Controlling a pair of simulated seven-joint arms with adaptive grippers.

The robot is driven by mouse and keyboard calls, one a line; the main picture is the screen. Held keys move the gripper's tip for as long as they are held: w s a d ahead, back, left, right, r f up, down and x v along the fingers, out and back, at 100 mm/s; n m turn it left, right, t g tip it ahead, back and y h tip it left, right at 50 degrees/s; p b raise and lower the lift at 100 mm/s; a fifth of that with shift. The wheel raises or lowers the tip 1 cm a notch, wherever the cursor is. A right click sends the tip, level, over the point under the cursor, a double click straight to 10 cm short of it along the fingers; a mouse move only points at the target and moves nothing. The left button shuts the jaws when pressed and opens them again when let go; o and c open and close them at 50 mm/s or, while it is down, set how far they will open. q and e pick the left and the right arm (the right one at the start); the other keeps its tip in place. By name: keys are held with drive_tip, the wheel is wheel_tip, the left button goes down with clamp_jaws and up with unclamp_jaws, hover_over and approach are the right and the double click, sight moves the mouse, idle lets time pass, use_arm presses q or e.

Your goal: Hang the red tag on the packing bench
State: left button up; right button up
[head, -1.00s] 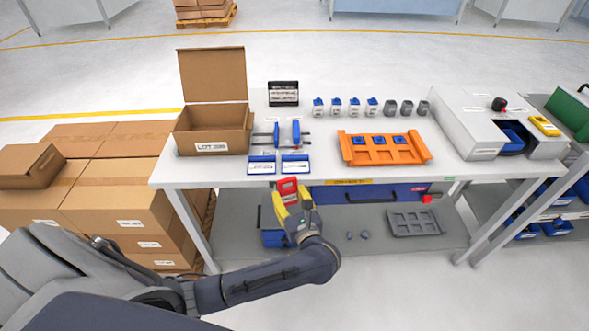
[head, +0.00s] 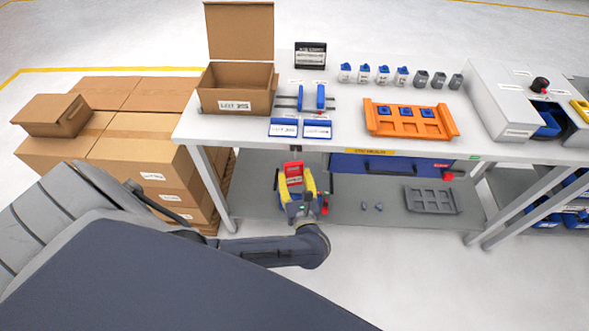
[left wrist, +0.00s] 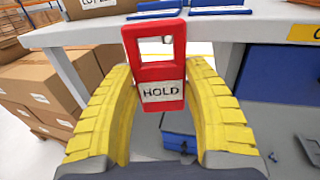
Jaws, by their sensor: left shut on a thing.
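The red tag (left wrist: 160,72) has a window cut in its upper part and a white label reading HOLD. My left gripper (left wrist: 160,90) is shut on it, with yellow fingers on both sides. In the head view the tag (head: 293,169) is upright just below the front edge of the white packing bench (head: 350,143), left of the blue drawer. My left gripper (head: 295,184) is below the bench top there. In the left wrist view the tag's top overlaps the bench edge (left wrist: 250,28); whether they touch I cannot tell. My right gripper is out of view.
The blue drawer (head: 400,166) with a red piece (head: 447,176) is right of the tag. Two blue-edged cards (head: 317,129) lie near the front edge. An open carton (head: 236,100) and an orange tray (head: 385,128) are on top. Stacked cartons (head: 150,150) stand left. The lower shelf holds a grey tray (head: 430,200).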

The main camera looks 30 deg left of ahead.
use_arm(q)
drive_tip(key=w+a+f, duration=0.1)
drive_tip(key=w+a, duration=0.2)
drive_tip(key=w, duration=0.3)
drive_tip(key=shift+w+a+f, duration=0.2)
drive_tip(key=shift+a+f, duration=0.05)
idle(0.8)
drive_tip(key=shift+f, duration=0.1)
idle(0.3)
idle(0.4)
drive_tip(key=o, duration=1.2)
